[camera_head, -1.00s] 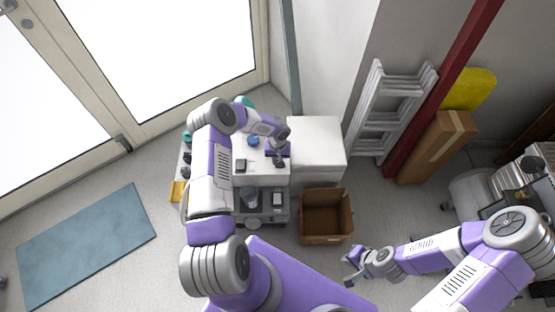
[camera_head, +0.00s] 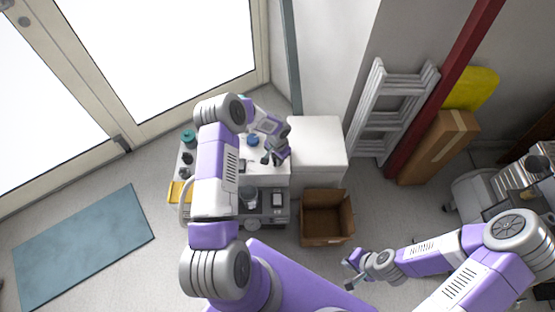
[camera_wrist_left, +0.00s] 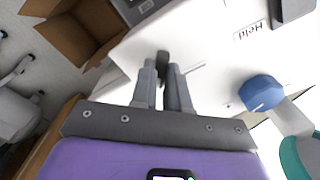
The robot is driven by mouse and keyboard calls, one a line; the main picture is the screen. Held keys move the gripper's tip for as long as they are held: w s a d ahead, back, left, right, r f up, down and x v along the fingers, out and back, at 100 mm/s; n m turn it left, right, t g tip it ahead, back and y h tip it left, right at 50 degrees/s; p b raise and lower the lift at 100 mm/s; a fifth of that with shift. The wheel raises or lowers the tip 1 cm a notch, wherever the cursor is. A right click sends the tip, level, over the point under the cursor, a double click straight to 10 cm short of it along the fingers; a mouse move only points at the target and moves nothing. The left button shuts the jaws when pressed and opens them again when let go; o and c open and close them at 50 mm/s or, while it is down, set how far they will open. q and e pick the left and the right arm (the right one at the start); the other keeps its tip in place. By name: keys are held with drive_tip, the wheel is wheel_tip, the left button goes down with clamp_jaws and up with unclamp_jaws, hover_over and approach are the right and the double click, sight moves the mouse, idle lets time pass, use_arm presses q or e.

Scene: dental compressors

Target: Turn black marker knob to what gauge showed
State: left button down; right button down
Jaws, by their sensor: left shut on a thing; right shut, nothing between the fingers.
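My left gripper (camera_head: 274,158) is over the right part of a white-topped bench (camera_head: 272,179) in the head view. In the left wrist view its fingers (camera_wrist_left: 163,78) are shut on a small black piece, seemingly the black marker knob (camera_wrist_left: 162,60). Most of the knob is hidden between the fingertips. A blue knob (camera_wrist_left: 262,92) stands apart to the right of the fingers; it also shows in the head view (camera_head: 253,140). No gauge reading can be made out. My right gripper (camera_head: 350,264) is shut and empty, low over the floor.
A white cabinet (camera_head: 317,140) stands right of the bench. An open cardboard box (camera_head: 349,214) is on the floor in front of it. A teal-topped item (camera_head: 188,136) and black items (camera_head: 187,158) stand at the bench's left. A ladder (camera_head: 377,112) leans by the wall.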

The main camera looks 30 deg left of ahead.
use_arm(q)
drive_tip(key=shift+m, duration=0.4)
drive_tip(key=c, duration=1.1)
unclamp_jaws()
wheel_tip(320, 180, up, 8)
drive_tip(key=shift+f+p, duration=0.2)
drive_tip(key=shift+p, duration=0.95)
drive_tip(key=s+d+f+n+h+p, duration=0.1)
drive_tip(key=s+d+h, duration=0.1)
drive_tip(key=s+d, duration=0.45)
drive_tip(key=s+d+f+n+h, duration=0.15)
drive_tip(key=s+d, duration=0.25)
drive_tip(key=d, duration=0.5)
drive_tip(key=s+d+n, duration=0.1)
drive_tip(key=s, duration=0.3)
drive_tip(key=s+d+n, duration=0.1)
drive_tip(key=s+d, duration=0.1)
drive_tip(key=s, duration=0.2)
drive_tip(key=s+d+n+p, duration=0.1)
drive_tip(key=s+d, duration=0.1)
drive_tip(key=s, duration=0.2)
drive_tip(key=shift+r+t+h, duration=0.3)
drive_tip(key=shift+r+h, duration=0.05)
